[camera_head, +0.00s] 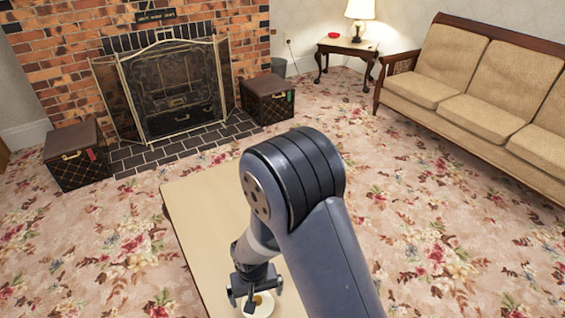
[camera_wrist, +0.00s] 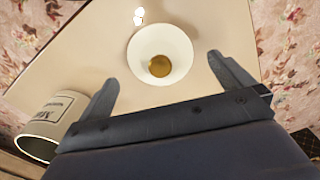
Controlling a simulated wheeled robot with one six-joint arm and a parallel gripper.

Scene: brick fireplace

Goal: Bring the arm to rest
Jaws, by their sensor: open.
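My gripper (camera_head: 252,298) is at the end of my bent arm, low over the table. In the wrist view my gripper (camera_wrist: 163,72) is open, its two fingers spread apart with nothing held between them. A white bowl (camera_wrist: 183,47) with a round golden-brown thing (camera_wrist: 159,66) inside it shows just beyond and between the fingertips. In the head view the bowl (camera_head: 267,309) is partly hidden by the gripper. I cannot tell the gap between fingers and bowl.
The pale table (camera_head: 195,225) is bare on its far part. A cream canister with lettering (camera_wrist: 60,109) is left of the gripper in the wrist view; small white objects (camera_wrist: 139,16) lie beyond the bowl. A sofa (camera_head: 490,75), fireplace (camera_head: 180,85) and two dark boxes (camera_head: 75,155) stand farther off.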

